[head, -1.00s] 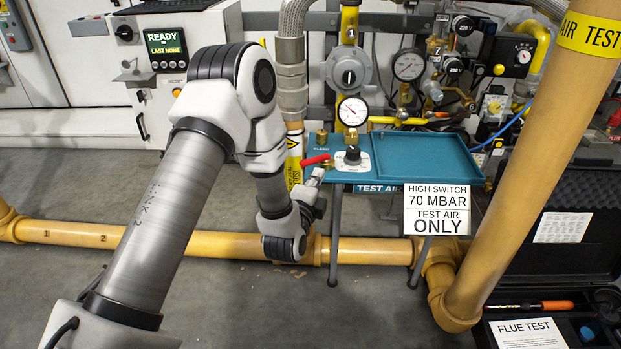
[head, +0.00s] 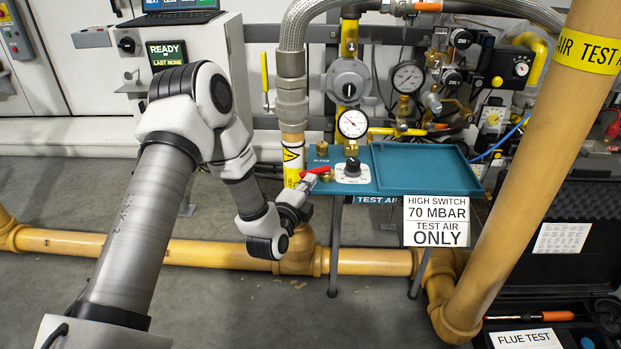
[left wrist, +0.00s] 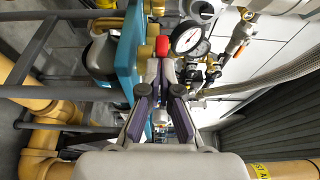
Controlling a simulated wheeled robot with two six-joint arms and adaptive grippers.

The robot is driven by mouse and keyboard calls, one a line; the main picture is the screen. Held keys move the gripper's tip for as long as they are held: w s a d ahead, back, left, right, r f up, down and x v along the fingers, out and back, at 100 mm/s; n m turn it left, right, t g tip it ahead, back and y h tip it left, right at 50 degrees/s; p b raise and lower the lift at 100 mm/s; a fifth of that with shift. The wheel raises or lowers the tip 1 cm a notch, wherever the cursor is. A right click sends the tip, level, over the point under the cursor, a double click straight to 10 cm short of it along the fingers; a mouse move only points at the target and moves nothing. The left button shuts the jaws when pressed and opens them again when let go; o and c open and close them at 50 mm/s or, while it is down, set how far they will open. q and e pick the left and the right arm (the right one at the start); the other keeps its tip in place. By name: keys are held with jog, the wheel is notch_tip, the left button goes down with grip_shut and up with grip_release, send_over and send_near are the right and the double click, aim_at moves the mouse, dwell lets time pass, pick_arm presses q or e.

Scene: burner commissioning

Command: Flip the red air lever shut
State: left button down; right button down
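The red air lever (head: 320,170) sits at the front left corner of the teal bench, beside a brass fitting. It sticks out toward the left, with its outer end lower. My left gripper (head: 305,187) is just below and left of the lever, close to its outer end. In the left wrist view the red lever (left wrist: 162,45) shows just beyond my fingertips (left wrist: 161,68). The fingertips are drawn together with nothing visible between them. Whether they touch the lever I cannot tell. My right gripper is not in view.
The teal bench (head: 430,168) carries a black knob (head: 352,167) and a pressure gauge (head: 352,124) right of the lever. A yellow-banded vertical pipe (head: 292,160) stands close behind my gripper. A floor pipe (head: 375,262) runs below. A thick upright pipe (head: 530,170) stands right.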

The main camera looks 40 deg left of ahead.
aim_at(300, 175)
pick_arm(q)
jog(key=a+m+h+p, duration=0.1)
jog(key=h+p, duration=0.1)
jog(key=m+h+p, duration=0.1)
jog(key=p, duration=0.2)
jog(key=a+m+h+p, duration=0.1)
jog(key=h+p, duration=0.1)
jog(key=shift+w+a+r+m+h+p, duration=0.25)
jog(key=shift+a+r+m+h+p, duration=0.05)
jog(key=shift+m+p, duration=0.1)
jog(key=shift+w+a+f+h, duration=0.1)
jog(key=shift+a+h, duration=0.05)
jog(key=shift+h, duration=0.35)
jog(key=shift+w+a+f+p, duration=0.1)
jog(key=shift+w+a+p, duration=0.1)
jog(key=shift+p, duration=0.35)
jog(key=shift+a, duration=0.1)
